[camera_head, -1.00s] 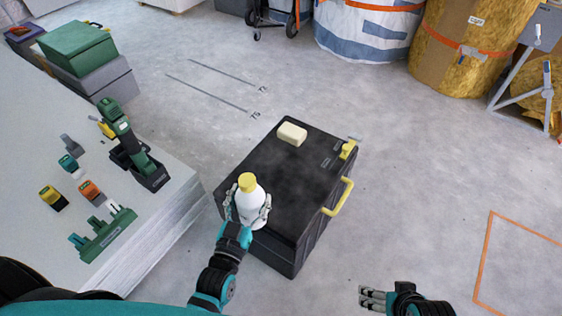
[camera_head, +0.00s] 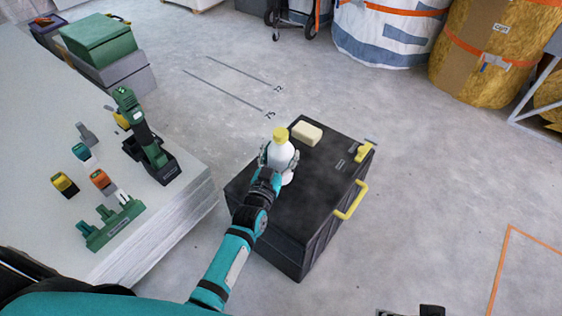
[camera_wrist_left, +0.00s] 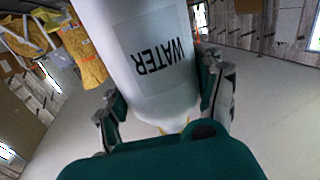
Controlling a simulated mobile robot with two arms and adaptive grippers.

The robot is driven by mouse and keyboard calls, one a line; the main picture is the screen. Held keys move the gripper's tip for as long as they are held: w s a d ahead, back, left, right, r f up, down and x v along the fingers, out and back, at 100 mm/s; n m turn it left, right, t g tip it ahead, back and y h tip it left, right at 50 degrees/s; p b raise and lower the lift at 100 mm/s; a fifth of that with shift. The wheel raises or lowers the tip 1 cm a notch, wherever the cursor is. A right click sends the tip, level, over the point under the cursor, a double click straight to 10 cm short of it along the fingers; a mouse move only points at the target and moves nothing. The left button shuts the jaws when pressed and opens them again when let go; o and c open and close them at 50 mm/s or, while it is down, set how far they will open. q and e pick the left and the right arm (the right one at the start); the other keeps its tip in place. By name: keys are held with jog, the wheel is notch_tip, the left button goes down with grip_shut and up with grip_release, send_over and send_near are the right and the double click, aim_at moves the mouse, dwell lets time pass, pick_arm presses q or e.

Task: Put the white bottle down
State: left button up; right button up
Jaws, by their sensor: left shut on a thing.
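The white bottle (camera_head: 281,158) has a yellow cap and stands roughly upright over the black chest (camera_head: 310,207). In the left wrist view the bottle (camera_wrist_left: 150,60) carries a label reading WATER, upside down in the picture. My left gripper (camera_head: 278,155) is shut on the bottle, with one finger on each side of it in the wrist view. The bottle is above or at the chest's lid, near its far left part; I cannot tell whether its base touches. My right gripper shows only as a dark fragment at the bottom edge.
A cream block (camera_head: 307,134) lies on the chest's far edge, close to the bottle. The chest has a yellow handle (camera_head: 351,200) on its right side. A pale stacked table (camera_head: 150,235) with tools stands at left. The lid's right and near parts are clear.

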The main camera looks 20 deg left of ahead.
pick_arm(q)
jog(key=shift+w+f, duration=0.2)
jog(key=shift+w, duration=0.1)
notch_tip(320, 180, down, 3)
jog(key=shift+r+b, duration=0.15)
jog(key=shift+b, duration=0.65)
pick_arm(e)
jog(key=w+a+r+t+y, duration=0.1)
jog(key=w+a+r+t, duration=0.1)
jog(key=w+t, duration=0.2)
jog(key=w, duration=0.3)
jog(key=shift+w+a, duration=0.15)
jog(key=shift+w, duration=0.05)
pick_arm(q)
jog(key=o, duration=1.6)
jog(key=shift+f, duration=0.25)
pick_arm(e)
jog(key=shift+w+a, duration=0.1)
jog(key=shift+w, duration=0.05)
pick_arm(q)
jog(key=shift+r, duration=0.1)
pick_arm(e)
jog(key=shift+r, duration=0.1)
